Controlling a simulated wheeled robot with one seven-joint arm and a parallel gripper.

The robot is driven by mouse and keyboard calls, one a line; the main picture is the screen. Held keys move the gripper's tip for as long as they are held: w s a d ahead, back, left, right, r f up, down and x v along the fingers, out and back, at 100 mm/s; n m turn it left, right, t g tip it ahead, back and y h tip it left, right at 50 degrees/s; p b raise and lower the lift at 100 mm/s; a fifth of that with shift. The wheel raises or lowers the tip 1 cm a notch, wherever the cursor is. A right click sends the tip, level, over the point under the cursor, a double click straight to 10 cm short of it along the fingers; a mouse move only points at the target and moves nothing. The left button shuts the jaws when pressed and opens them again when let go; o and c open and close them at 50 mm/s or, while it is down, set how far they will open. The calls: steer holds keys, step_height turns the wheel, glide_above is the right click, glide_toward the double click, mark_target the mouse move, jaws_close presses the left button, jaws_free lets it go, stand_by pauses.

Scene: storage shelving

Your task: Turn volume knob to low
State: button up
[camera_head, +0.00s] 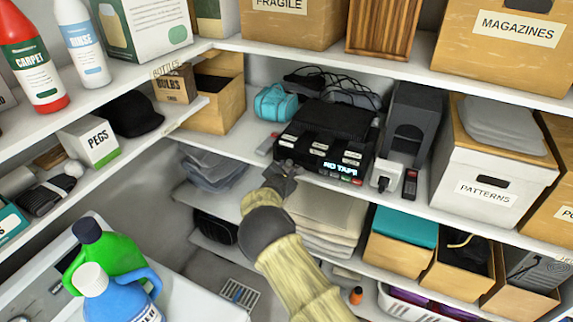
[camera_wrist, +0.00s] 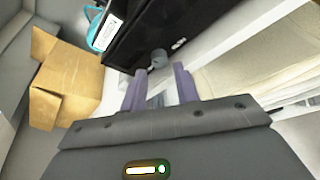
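A black tape device with button rows and a lit "NO TAPE" display (camera_head: 340,167) sits on the middle shelf. Its front also shows in the wrist view (camera_wrist: 140,35). A small grey round knob (camera_wrist: 158,58) sticks out of that front. My gripper (camera_wrist: 159,74) is open, its two purple-grey fingers on either side of a gap. The knob lies in line with this gap, at or just past the fingertips; contact cannot be told. In the head view, my gripper (camera_head: 281,168) is at the device's front left corner, hiding the knob.
A teal bag (camera_head: 273,103) is left of the device, and a cardboard box (camera_head: 214,108) stands farther left. A small white item (camera_head: 385,175) and a grey stand (camera_head: 412,120) are to the right. Folded cloth (camera_head: 335,215) lies on the shelf below.

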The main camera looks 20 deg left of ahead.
mark_target(289, 163)
steer(key=shift+p+x, duration=0.35)
steer(key=shift+x, duration=0.85)
steer(key=shift+c, duration=0.3)
jaws_close()
